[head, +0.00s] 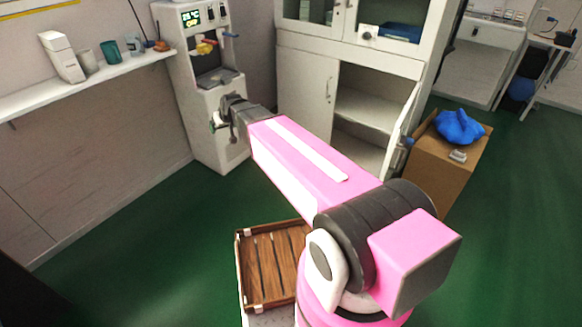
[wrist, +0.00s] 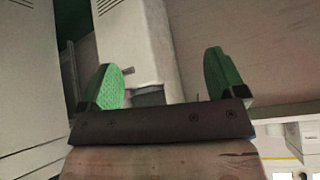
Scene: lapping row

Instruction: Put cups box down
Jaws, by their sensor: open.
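My gripper (head: 222,117) is stretched out in front of the white drinks machine (head: 206,100). In the wrist view its two green finger pads stand wide apart with an empty gap between them (wrist: 162,70). I see nothing held, and the machine's pale body (wrist: 135,40) shows beyond the gap. No box that I can clearly tell as the cups box shows in either view. My arm hides part of the floor and the cabinet front in the head view.
A wall shelf (head: 120,69) on the left bears a white container, a teal cup and other small things. The cabinet (head: 305,95) has an open lower door. A cardboard box (head: 440,178) with a blue bag (head: 459,127) stands right. A wooden slatted tray (head: 268,262) is below my arm.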

